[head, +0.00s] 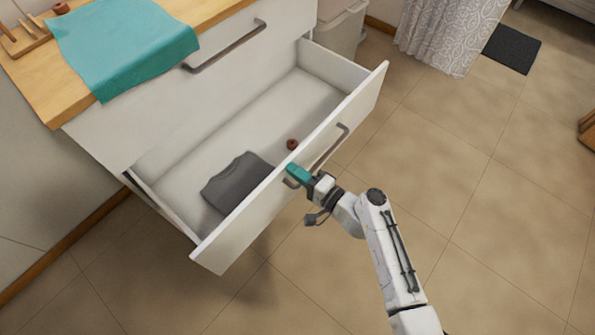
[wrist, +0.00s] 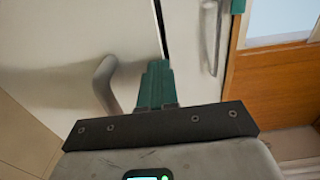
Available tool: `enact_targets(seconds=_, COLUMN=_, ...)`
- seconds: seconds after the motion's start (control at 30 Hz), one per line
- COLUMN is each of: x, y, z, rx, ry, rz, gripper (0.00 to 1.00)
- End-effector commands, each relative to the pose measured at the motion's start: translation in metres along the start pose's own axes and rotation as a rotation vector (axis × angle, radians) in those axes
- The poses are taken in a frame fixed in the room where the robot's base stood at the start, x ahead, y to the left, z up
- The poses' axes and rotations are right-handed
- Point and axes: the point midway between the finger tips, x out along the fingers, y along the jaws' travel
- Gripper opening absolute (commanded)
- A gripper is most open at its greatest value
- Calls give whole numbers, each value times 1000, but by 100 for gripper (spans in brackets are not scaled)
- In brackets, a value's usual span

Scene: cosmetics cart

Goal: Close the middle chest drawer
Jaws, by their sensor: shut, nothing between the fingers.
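A white chest drawer (head: 236,236) stands pulled far out, below a closed top drawer (head: 160,115). Its grey bar handle (head: 341,132) is on the front panel, and a handle (wrist: 106,86) also shows in the wrist view, left of my fingers. My gripper (head: 296,174) has teal fingers, shut and empty. In the head view it is at the outer face of the open drawer's front, by the near end of the handle. The shut fingers also show in the wrist view (wrist: 157,85). Whether they touch the panel I cannot tell.
A grey folded cloth (head: 238,180) and a small brown object (head: 292,144) lie inside the drawer. A teal cloth (head: 125,45) covers part of the wooden top (head: 38,82). A pale bin (head: 336,32) stands beyond the chest. The tiled floor (head: 470,170) at right is clear.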

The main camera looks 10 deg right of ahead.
Motion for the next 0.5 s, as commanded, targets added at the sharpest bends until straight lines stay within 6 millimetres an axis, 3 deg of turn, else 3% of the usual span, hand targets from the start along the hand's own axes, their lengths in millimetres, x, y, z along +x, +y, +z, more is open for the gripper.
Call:
enact_targets(seconds=0.27, x=41, y=4, z=1, rx=-5, ry=-6, rz=-4, gripper=0)
enact_targets(seconds=0.5, x=105, y=6, z=2, rx=-5, ry=-6, rz=-5, gripper=0)
